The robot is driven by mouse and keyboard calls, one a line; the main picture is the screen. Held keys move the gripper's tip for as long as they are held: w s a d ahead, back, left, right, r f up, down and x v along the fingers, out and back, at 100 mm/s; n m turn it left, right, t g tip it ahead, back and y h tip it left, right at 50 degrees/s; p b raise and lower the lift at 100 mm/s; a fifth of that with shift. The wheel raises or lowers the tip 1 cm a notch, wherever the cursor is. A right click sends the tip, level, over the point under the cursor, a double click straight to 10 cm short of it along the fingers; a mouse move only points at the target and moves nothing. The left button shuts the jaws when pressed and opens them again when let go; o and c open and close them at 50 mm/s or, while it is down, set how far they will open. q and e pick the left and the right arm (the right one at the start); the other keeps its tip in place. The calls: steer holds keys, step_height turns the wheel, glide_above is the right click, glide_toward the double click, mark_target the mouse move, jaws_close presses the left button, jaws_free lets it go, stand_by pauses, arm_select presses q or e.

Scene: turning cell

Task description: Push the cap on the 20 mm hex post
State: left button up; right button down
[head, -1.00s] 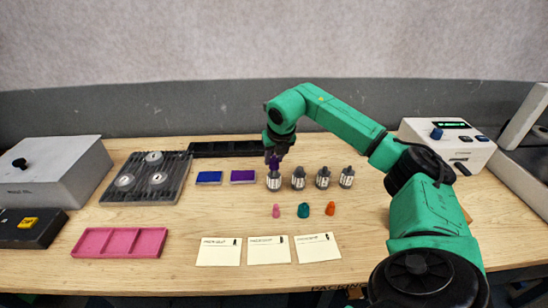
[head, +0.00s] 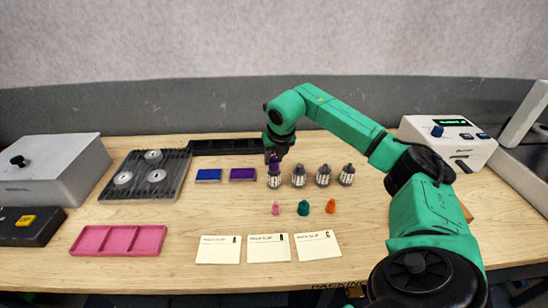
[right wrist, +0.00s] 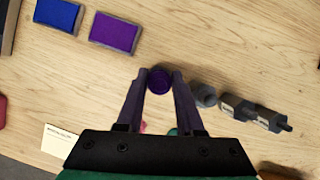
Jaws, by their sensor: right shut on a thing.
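My right gripper (head: 274,154) points down and is shut on a purple cap (head: 273,164). The right wrist view shows the round cap (right wrist: 158,80) between the two fingertips. The cap is over the leftmost post (head: 274,181) of a row of grey posts with pale labels. I cannot tell whether it only touches the post's top or sits around it. The other posts (head: 299,177), (head: 323,177) and (head: 347,176) have bare, narrow tops. The post sizes are too small to read. My left gripper is not in view.
Pink (head: 276,208), teal (head: 303,208) and orange (head: 331,206) caps stand in front of the posts. Blue (head: 208,175) and purple (head: 243,174) blocks lie left. White slips (head: 268,248) and a pink tray (head: 118,241) are nearer.

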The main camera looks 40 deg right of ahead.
jaws_free()
steer(key=shift+r+p, duration=2.05)
steer(key=shift+r, duration=0.55)
steer(key=shift+f, duration=0.1)
jaws_close()
steer(key=shift+f, duration=0.15)
steer(key=shift+f+b, duration=1.25)
steer(key=shift+f, duration=0.2)
